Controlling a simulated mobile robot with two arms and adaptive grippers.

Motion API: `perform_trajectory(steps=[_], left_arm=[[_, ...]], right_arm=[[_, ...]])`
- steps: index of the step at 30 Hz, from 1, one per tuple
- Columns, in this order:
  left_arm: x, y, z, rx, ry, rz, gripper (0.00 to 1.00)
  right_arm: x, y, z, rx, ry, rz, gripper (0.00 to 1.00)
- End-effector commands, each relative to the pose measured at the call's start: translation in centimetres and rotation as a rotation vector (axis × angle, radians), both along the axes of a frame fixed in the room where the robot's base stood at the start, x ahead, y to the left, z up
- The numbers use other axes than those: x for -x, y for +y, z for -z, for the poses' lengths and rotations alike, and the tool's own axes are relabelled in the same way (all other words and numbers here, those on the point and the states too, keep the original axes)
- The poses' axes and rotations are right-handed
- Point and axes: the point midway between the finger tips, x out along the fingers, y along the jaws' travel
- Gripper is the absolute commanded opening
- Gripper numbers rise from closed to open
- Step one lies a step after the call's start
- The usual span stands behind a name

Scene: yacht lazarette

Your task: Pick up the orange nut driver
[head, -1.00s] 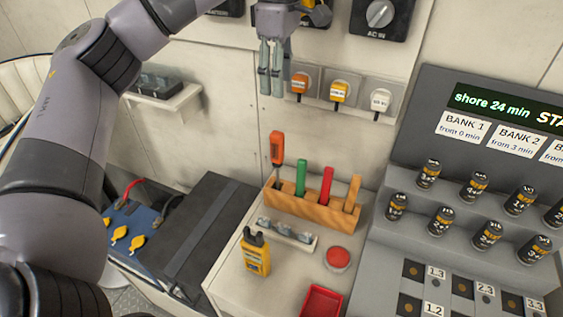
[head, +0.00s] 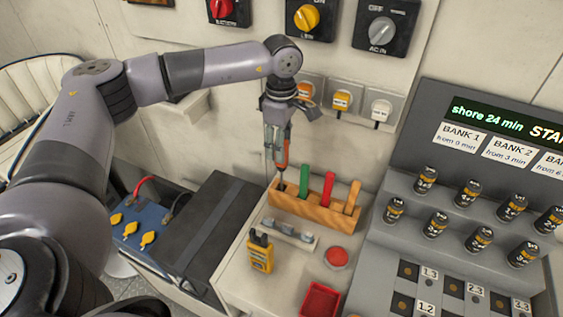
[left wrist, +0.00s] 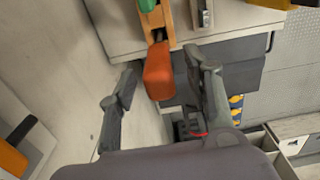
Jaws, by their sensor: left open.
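The orange nut driver (head: 282,158) stands upright in the left end of the wooden tool rack (head: 316,215), its shaft down in the rack. My left gripper (head: 276,152) points down around its handle from above, with the fingers open. In the left wrist view the orange handle (left wrist: 158,72) lies between the two open fingertips (left wrist: 160,88), nearer the right finger. I cannot tell whether that finger touches it. My right gripper is not in view.
Green (head: 306,178), red (head: 327,187) and yellow-orange (head: 353,194) handles stand beside it in the rack. A yellow meter (head: 260,254), red button (head: 337,257) and red tray (head: 320,300) are in front. The wall with sockets (head: 342,101) is close behind.

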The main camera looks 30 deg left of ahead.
Motion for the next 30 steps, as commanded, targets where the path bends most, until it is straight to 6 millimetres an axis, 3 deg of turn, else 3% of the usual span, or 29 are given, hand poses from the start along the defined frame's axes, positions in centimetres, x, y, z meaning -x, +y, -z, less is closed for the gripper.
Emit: perform_trajectory(steps=[4, 11, 30], left_arm=[[-0.01, -0.02, 1.16, 0.000, 0.000, 0.000, 0.46], [-0.02, -0.03, 1.34, 0.000, -0.001, 0.000, 0.45], [-0.02, -0.05, 1.29, 0.000, -0.001, 0.000, 0.03]], right_arm=[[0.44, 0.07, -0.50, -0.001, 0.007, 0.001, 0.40], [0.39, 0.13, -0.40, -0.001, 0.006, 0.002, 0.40], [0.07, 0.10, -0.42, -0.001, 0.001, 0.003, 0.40]])
